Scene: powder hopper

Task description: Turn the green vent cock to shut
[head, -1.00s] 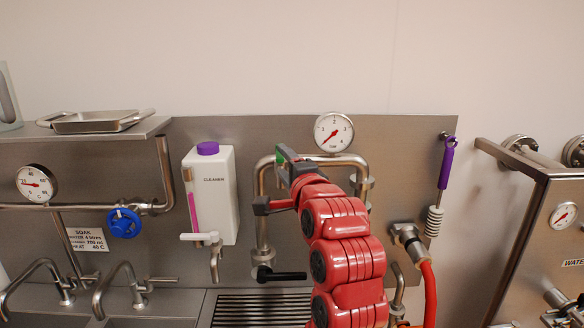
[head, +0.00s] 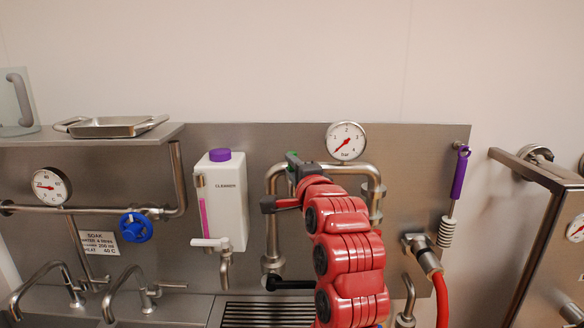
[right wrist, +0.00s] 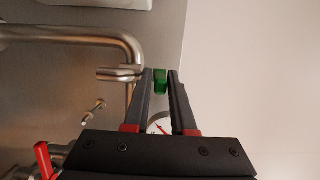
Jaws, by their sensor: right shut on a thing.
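The green vent cock (right wrist: 160,80) shows in the right wrist view between the two fingertips of my right gripper (right wrist: 160,74), which is shut on it. It sits near the bend of a steel pipe (right wrist: 75,36). In the head view, my right gripper (head: 294,165) is at the top left of the looped steel pipe (head: 350,168), and my red arm hides much of the cock and pipe. How far the cock is turned cannot be told. My left gripper is not in view.
A pressure gauge (head: 346,141) stands just right of the gripper. A white cleaner container (head: 221,200) hangs to the left, with a blue valve wheel (head: 135,227) beyond it. A black lever (head: 290,283) is below. A purple-handled brush (head: 460,175) hangs at right.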

